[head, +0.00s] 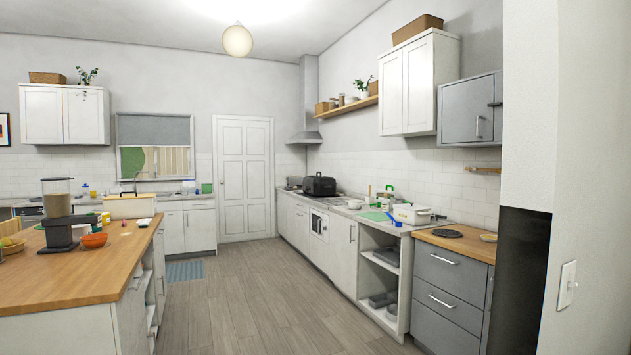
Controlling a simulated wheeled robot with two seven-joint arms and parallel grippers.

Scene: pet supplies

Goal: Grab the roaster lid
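A black, rounded, boxy vessel (319,186) that looks like the roaster stands on the far part of the right-hand counter. Its dark upper part (319,179) looks like the lid, sitting on top. It is small at this distance, so the seam and any handle are hard to make out. Neither of my grippers is in view.
A wood-topped island (75,270) with a dispenser (57,215) and an orange bowl (94,240) fills the left. The right counter (340,205) holds a white container (411,215) and several small items. The wooden floor (255,300) between them is clear. A wall edge stands close at right.

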